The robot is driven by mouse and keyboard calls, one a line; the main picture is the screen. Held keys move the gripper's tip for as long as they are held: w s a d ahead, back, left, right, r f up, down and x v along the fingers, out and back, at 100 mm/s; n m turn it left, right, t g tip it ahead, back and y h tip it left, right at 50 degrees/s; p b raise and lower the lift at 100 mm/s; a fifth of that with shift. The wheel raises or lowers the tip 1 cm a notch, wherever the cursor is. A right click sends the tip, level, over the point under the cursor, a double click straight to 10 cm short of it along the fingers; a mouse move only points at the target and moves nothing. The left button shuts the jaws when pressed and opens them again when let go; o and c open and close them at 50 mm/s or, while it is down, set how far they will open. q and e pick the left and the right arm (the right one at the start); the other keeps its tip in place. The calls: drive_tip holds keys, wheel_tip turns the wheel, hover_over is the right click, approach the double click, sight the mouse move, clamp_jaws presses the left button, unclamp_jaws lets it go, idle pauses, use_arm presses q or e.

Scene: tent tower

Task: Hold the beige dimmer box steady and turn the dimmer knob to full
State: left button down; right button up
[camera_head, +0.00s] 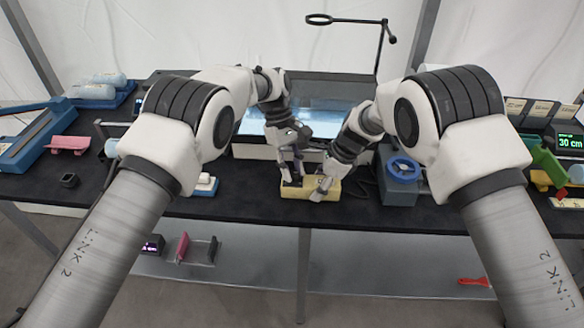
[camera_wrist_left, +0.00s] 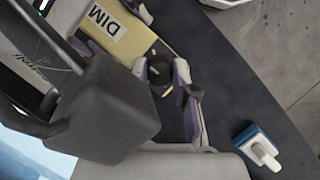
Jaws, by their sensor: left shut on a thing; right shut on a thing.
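The beige dimmer box (camera_head: 310,183) lies on the dark table near its front edge, below the screen. It also shows in the left wrist view (camera_wrist_left: 133,38), with a "DIM" label (camera_wrist_left: 103,23) on top. The black dimmer knob (camera_wrist_left: 160,78) is on the box's left part. My left gripper (camera_head: 290,178) comes down over that end; in the left wrist view its fingers (camera_wrist_left: 163,74) are shut on the knob from both sides. My right gripper (camera_head: 322,188) is shut on the right part of the box. The knob's pointer and setting cannot be read.
A blue-and-white block (camera_head: 205,186) lies left of the box; a blue-grey unit with a blue wheel (camera_head: 402,170) stands to the right. Behind is a bright wide screen (camera_head: 300,117). A black ring stand (camera_head: 380,45) rises behind. The table front beside the box is clear.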

use_arm(q)
drive_tip(key=c, duration=0.9)
unclamp_jaws()
drive_tip(key=v, duration=0.7)
drive_tip(key=shift+w+r, duration=0.1)
drive_tip(key=shift+r, duration=0.1)
